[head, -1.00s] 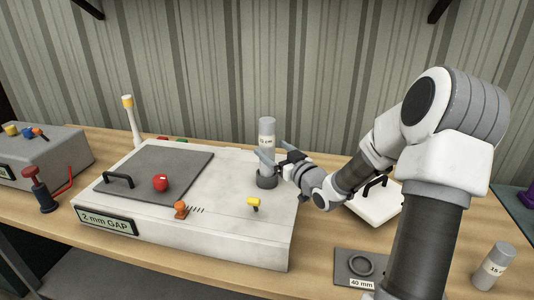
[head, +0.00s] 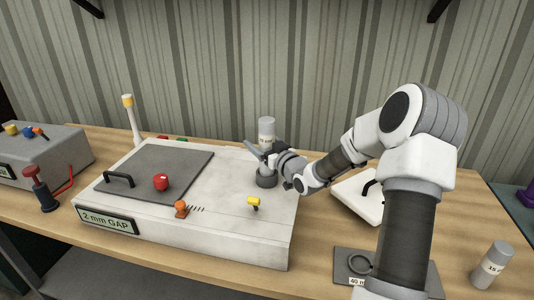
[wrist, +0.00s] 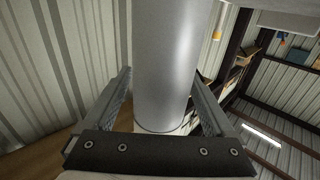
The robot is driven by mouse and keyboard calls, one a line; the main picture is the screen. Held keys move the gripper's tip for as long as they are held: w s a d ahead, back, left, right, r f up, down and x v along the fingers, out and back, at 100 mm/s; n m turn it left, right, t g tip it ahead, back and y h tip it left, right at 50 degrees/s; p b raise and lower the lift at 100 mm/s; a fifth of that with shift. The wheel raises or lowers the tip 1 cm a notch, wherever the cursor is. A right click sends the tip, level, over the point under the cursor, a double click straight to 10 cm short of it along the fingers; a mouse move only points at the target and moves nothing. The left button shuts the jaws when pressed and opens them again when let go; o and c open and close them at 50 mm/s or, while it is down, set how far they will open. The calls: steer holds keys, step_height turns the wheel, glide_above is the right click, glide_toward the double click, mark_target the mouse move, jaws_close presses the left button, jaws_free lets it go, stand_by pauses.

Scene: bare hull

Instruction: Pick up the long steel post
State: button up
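The long steel post (head: 266,128) stands upright in a dark round collar (head: 266,180) at the right end of the pale machine box. My gripper (head: 257,151) is at the post's upper half, coming from the right. In the wrist view the post (wrist: 163,60) runs between the two fingers (wrist: 160,82), one on each side. The fingers are apart with the post between them; a small gap shows at the left finger, and contact on the right is unclear.
A shorter steel post (head: 492,266) stands at the table's front right. A dark plate with a ring (head: 360,264) lies near it. A white handled block (head: 358,199) is under my arm.

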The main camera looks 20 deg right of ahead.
jaws_close()
steer(key=shift+r, duration=0.15)
stand_by(0.4)
